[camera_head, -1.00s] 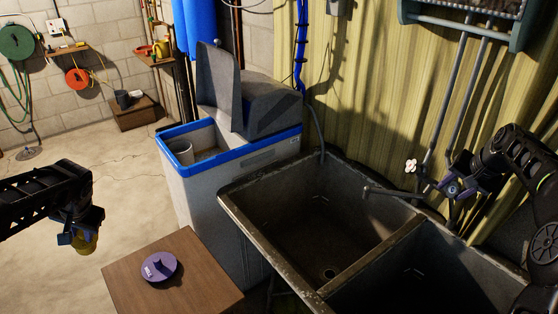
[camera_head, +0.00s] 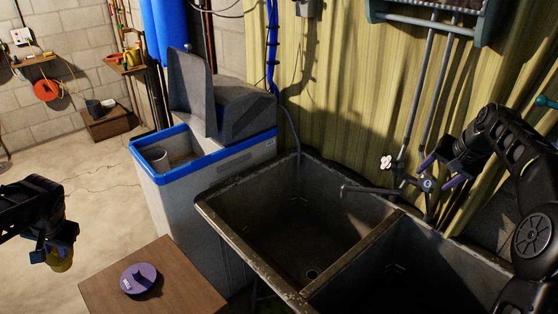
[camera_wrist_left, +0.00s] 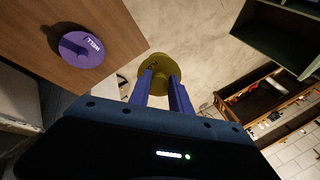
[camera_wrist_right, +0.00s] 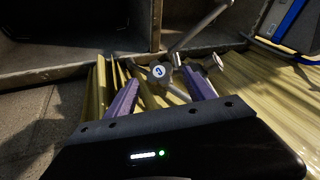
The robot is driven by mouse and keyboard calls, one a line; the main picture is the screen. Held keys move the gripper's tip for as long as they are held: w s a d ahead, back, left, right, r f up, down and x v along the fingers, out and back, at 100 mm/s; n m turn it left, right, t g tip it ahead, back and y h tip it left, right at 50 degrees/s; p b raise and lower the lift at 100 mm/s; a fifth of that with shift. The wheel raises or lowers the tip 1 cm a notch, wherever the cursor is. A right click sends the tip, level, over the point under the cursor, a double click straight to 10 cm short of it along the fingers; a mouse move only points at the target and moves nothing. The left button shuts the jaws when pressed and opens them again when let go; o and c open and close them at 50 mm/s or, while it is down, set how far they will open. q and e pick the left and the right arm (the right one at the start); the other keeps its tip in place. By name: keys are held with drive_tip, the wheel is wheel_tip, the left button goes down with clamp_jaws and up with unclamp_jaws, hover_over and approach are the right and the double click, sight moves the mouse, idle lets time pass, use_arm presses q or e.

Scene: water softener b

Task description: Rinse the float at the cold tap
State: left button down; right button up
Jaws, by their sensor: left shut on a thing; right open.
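The yellow float (camera_head: 60,259) is held in my left gripper (camera_head: 54,246), at the left of the head view and clear of the sinks. In the left wrist view the float (camera_wrist_left: 158,72) sits between the two purple fingers, which are shut on it. The cold tap's cross handle with a blue-marked hub (camera_head: 428,184) is at the wall behind the sinks. My right gripper (camera_head: 438,176) is open, its fingers on either side of this handle; the right wrist view shows the hub (camera_wrist_right: 158,71) between the fingertips. I cannot tell whether they touch. The grey spout (camera_head: 368,189) reaches over the left basin.
A double sink (camera_head: 240,232) stands at the wall. Left of it is the softener cabinet (camera_head: 160,200) with a blue rim and raised lid. A wooden table (camera_head: 185,290) carries a purple cap (camera_head: 139,278) marked WELL. A pale handle (camera_head: 386,162) is left of the cold tap.

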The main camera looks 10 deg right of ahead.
drive_tip(key=v, duration=0.7)
drive_tip(key=shift+s+r, duration=0.15)
drive_tip(key=shift+r, duration=0.1)
